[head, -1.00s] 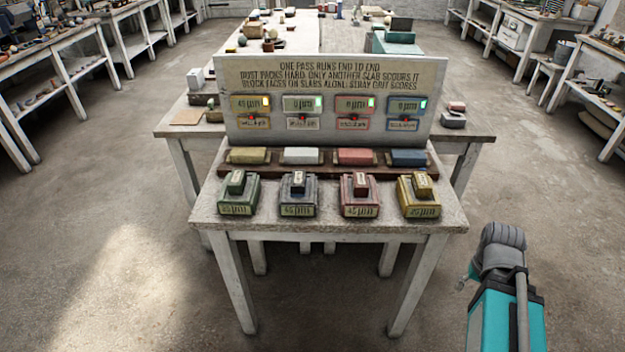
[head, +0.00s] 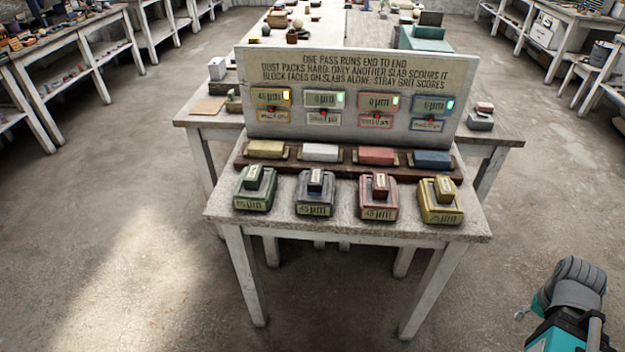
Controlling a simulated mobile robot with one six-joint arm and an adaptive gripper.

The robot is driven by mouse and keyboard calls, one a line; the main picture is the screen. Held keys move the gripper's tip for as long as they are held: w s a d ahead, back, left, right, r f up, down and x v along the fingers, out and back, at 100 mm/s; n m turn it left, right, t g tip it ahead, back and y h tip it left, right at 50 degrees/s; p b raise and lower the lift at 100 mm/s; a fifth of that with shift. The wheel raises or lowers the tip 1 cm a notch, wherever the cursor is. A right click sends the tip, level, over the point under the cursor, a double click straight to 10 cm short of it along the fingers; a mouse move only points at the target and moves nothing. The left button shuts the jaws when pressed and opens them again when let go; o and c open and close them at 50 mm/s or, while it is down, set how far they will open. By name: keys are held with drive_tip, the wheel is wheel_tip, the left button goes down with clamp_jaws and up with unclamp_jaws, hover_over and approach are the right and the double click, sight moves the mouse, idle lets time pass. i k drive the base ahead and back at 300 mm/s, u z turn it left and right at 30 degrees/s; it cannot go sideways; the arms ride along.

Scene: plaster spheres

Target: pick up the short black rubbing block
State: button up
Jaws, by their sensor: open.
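The black rubbing block (head: 316,182) stands upright on the dark grey slab (head: 315,208), second from the left in the front row on the near table. A pale label covers part of its face. Similar blocks stand on the other slabs: a dark green one (head: 254,178) at the left, a reddish one (head: 380,186) and a yellow one (head: 443,188) at the right. Part of my own teal and grey arm shows at the lower right, well away from the table. My gripper's fingers are not visible.
A row of coloured pads (head: 320,153) lies on a dark rack behind the slabs. A lettered panel (head: 355,95) with several small displays rises behind it. The near table (head: 290,228) has free floor (head: 130,250) around its front and sides. Shelves line both walls.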

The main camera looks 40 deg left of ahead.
sight(315, 180)
drive_tip(key=u, duration=0.05)
drive_tip(key=k, duration=1.45)
drive_tip(key=u, duration=1.05)
drive_tip(key=i, duration=1)
